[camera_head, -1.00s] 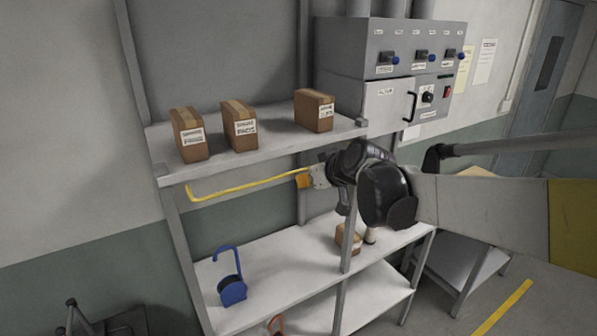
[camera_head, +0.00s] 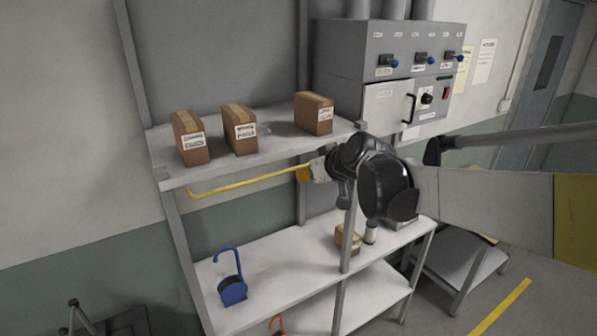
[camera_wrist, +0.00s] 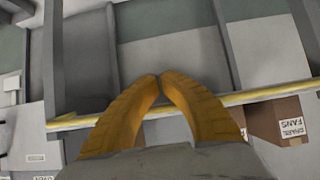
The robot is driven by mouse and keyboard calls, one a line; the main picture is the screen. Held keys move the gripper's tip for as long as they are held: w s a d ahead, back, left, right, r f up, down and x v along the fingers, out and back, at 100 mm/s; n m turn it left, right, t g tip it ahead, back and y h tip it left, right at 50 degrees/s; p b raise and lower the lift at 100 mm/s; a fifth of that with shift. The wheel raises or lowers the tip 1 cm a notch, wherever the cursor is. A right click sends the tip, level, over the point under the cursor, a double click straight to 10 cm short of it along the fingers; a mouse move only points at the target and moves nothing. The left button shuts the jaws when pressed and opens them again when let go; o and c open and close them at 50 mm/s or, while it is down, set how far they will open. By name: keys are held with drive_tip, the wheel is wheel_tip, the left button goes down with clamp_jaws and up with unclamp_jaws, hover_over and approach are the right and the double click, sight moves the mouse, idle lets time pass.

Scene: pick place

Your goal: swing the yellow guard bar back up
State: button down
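The yellow guard bar (camera_head: 240,184) runs along the front of the upper shelf, just below its edge. It slants up to the right and has a bent left end. My gripper (camera_head: 303,173) is at the bar's right part, below the shelf's right end. In the wrist view the two orange fingers of my gripper (camera_wrist: 159,77) meet at their tips. The bar (camera_wrist: 270,93) passes across behind the fingers and shows in the gap between them. I cannot tell whether it is pinched or only touched. The bar's right end is hidden in the head view.
Several brown boxes, one at the left (camera_head: 188,138), stand on the upper shelf (camera_head: 275,150). The lower shelf (camera_head: 290,262) holds a blue hooked object (camera_head: 231,288) and a small box (camera_head: 347,240). An upright post (camera_head: 350,240) stands below my gripper. A grey control cabinet (camera_head: 385,60) is behind.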

drive_tip(key=shift+r+p, duration=0.75)
drive_tip(key=shift+r, duration=0.55)
drive_tip(key=shift+r, duration=0.1)
drive_tip(key=shift+w+a+r+p, duration=0.1)
drive_tip(key=shift+w+r+p, duration=0.1)
drive_tip(key=shift+r+p, duration=0.4)
drive_tip(key=shift+w+a+r+p, duration=0.15)
drive_tip(key=shift+r+p, duration=0.1)
drive_tip(key=shift+r, duration=0.55)
drive_tip(key=shift+r, duration=0.1)
drive_tip(key=shift+w+a+r+p, duration=0.3)
drive_tip(key=shift+w+r+p, duration=0.2)
drive_tip(key=shift+r, duration=0.2)
drive_tip(key=shift+s, duration=0.1)
